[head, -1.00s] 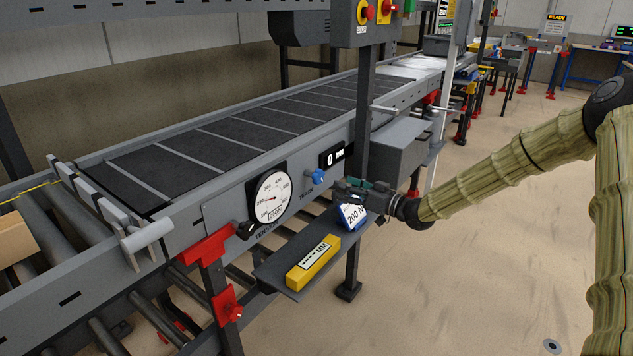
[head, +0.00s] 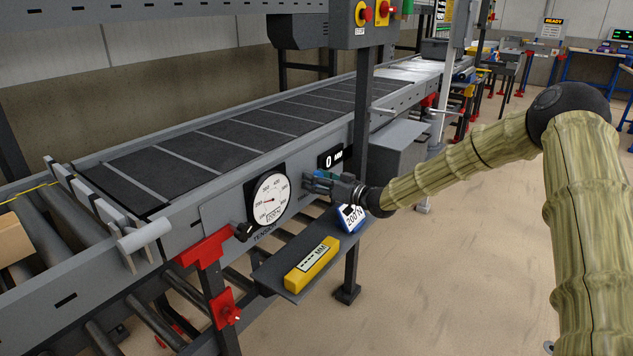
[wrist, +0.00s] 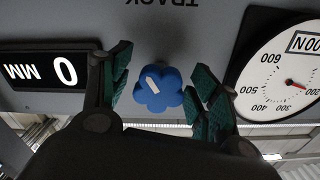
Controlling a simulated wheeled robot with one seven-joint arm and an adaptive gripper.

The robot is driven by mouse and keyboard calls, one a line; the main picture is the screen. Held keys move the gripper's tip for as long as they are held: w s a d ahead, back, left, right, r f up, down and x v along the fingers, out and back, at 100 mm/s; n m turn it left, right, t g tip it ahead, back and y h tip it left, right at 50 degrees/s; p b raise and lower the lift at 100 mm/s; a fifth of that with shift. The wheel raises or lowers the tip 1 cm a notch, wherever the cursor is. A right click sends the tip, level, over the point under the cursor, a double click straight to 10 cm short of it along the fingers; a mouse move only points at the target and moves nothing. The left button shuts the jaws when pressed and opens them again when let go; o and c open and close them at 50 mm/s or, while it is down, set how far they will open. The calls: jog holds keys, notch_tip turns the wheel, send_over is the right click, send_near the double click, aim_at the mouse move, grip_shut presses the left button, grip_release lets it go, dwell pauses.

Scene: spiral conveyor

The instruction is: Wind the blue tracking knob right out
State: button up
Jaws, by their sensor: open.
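The blue tracking knob (wrist: 158,90) shows in the wrist view as a lobed knob with a white mark, on the grey side plate under the letters TRACK. My gripper (wrist: 160,92) is open, with one green-padded finger on each side of the knob and a gap to both. In the head view my gripper (head: 310,182) is at the side plate of the conveyor and hides most or all of the knob. A display reading 0 MM (wrist: 45,70) is beside the knob; it also shows in the head view (head: 331,157).
A round tension dial (head: 271,197) and a black knob (head: 243,231) are to the left of my gripper. A shelf (head: 268,277) below bears a yellow block (head: 311,264) and a blue-white 200 N gauge (head: 351,217). A grey box (head: 396,147) stands to the right.

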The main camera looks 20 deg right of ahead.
jog(key=shift+c, duration=0.2)
jog(key=c, duration=1)
